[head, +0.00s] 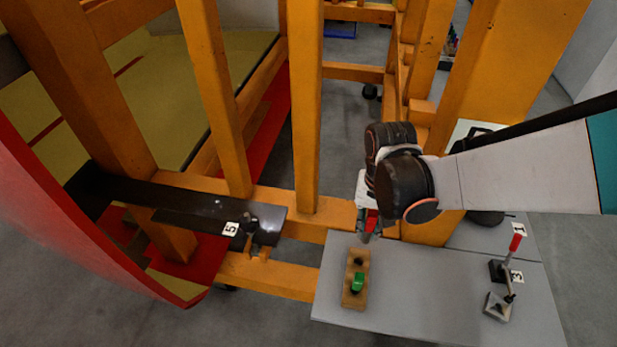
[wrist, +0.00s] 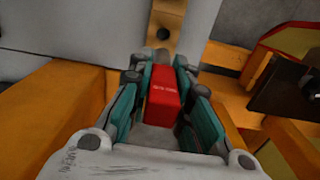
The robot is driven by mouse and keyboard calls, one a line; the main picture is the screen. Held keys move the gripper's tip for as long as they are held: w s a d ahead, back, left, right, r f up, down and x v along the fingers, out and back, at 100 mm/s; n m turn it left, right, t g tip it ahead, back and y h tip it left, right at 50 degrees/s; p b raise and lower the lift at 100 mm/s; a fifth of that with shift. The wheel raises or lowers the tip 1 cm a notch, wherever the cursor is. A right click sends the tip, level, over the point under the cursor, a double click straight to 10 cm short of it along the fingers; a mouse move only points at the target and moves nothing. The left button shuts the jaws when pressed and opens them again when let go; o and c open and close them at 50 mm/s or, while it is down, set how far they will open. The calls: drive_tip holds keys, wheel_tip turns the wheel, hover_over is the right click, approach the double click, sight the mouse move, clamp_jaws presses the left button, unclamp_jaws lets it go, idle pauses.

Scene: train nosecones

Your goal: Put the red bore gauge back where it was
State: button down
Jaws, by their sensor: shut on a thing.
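My gripper (wrist: 157,108) is shut on the red bore gauge (wrist: 163,88), whose red block-like body sits between the teal finger pads in the wrist view. In the head view the gauge's red body (head: 371,220) shows at the gripper, its lower end pointing down, above the back left part of the grey table. A wooden block (head: 350,298) stands just below and in front of it, with a green piece (head: 358,282) in it and a dark hole behind that piece. In the wrist view the wooden block (wrist: 167,18) is at the top, with a hole showing.
The grey table (head: 420,310) carries a stand with a red-topped rod (head: 515,242) at right and number labels. Orange beams (head: 306,120) rise behind and left. A dark bracket labelled 5 (head: 180,200) juts in at left. The table's middle is clear.

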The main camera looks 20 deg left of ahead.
sight(360, 255)
wheel_tip(360, 255, down, 13)
drive_tip(key=b, duration=0.7)
drive_tip(key=shift+s+a+f+b, duration=0.1)
drive_tip(key=shift+s+f+b, duration=0.1)
drive_tip(key=shift+b, duration=0.15)
drive_tip(key=shift+r, duration=0.1)
drive_tip(key=shift+f+b, duration=0.3)
drive_tip(key=c, duration=1.6)
unclamp_jaws()
drive_tip(key=shift+s, duration=0.1)
drive_tip(key=shift+o, duration=0.6)
wheel_tip(360, 255, up, 13)
drive_tip(key=p, duration=0.3)
drive_tip(key=shift+f+p, duration=0.15)
drive_tip(key=shift+p, duration=0.15)
